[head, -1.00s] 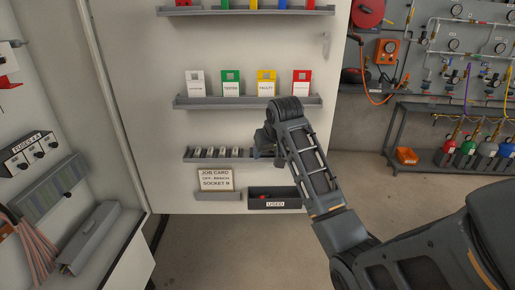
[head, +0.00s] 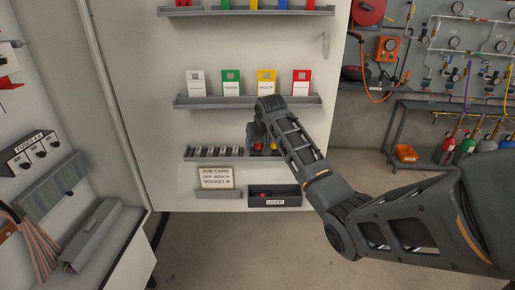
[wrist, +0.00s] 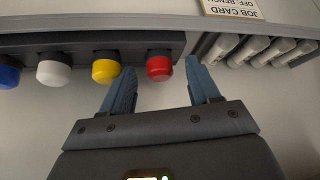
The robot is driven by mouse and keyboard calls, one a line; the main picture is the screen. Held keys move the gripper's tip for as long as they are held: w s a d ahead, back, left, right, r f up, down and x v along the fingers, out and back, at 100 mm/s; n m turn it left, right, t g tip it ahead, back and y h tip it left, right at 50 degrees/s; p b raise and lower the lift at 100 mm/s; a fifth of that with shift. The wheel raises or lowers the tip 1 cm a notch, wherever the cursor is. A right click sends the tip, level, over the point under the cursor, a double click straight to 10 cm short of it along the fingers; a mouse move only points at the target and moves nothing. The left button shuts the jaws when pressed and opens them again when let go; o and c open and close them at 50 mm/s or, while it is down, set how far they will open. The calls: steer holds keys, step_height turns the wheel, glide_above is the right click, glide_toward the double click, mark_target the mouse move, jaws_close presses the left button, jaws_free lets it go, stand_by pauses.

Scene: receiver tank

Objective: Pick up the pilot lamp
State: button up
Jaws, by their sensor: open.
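Several coloured pilot lamps sit in a row in a dark rack (wrist: 20,48) on the cabinet door. The wrist view shows a blue lamp (wrist: 8,73), a white lamp (wrist: 54,70), a yellow lamp (wrist: 106,68) and a red lamp (wrist: 159,68). My gripper (wrist: 160,66) is open, with a blue-grey finger on each side of the red lamp's cap. The left finger lies between the yellow and red lamps. I cannot tell if either finger touches. In the head view my wrist hides most of the rack; the red lamp (head: 257,147) shows just below it.
A fuse tray (head: 212,158) adjoins the rack. Below are the job card (head: 215,177) and the bin marked USED (head: 275,203), with something red inside. Above, a shelf (head: 215,102) holds coloured tags near my wrist.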

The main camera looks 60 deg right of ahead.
steer(key=shift+f, duration=0.1)
jaws_close()
stand_by(0.5)
steer(key=shift+r, duration=0.7)
steer(key=t+h+b, duration=0.1)
steer(key=s+a+t+h+b, duration=0.1)
steer(key=b, duration=0.1)
steer(key=shift+a+f, duration=0.1)
steer(key=shift+f, duration=0.1)
step_height(320, 180, up, 6)
steer(key=s+a+b, duration=0.1)
steer(key=s+a+r+g+y, duration=0.2)
steer(key=s+a, duration=1.3)
steer(key=shift+p, duration=0.4)
